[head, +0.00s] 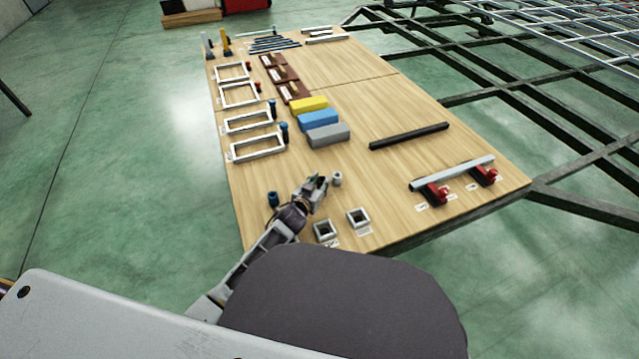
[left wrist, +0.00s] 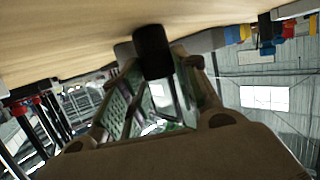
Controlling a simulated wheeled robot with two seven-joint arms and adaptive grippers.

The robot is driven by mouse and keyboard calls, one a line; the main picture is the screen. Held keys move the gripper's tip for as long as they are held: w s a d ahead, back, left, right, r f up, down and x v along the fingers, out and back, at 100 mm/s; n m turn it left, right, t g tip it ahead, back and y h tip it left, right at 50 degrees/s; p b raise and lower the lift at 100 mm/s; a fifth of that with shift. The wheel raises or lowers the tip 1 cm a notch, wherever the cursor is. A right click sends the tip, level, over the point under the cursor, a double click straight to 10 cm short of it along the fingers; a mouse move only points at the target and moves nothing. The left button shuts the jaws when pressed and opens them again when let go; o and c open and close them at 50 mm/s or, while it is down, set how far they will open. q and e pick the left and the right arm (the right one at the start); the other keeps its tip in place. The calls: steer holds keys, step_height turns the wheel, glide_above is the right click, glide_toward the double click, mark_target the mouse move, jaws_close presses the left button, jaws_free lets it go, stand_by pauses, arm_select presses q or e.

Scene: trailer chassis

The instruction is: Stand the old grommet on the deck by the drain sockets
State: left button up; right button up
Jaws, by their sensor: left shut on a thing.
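My left gripper (head: 318,184) is low over the near part of the wooden deck (head: 375,190). It is shut on a dark, short cylinder, which I take to be the old grommet; it shows between the fingertips in the left wrist view (left wrist: 153,52). There it is close under the deck surface, which fills the top of the picture; I cannot tell whether it touches. Two square grey sockets (head: 325,231) (head: 357,218), likely the drain sockets, sit nearer the deck's front edge. My right gripper is not in view.
A small pale cylinder (head: 337,179) stands just right of my left fingertips. A dark blue cylinder (head: 273,199) stands left of the gripper. Grey, blue and yellow blocks (head: 328,135) lie farther back. A pale bar on red clamps (head: 452,173) is at right.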

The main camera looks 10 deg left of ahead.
arm_select(q)
steer(key=o, duration=1)
steer(key=shift+r, duration=0.15)
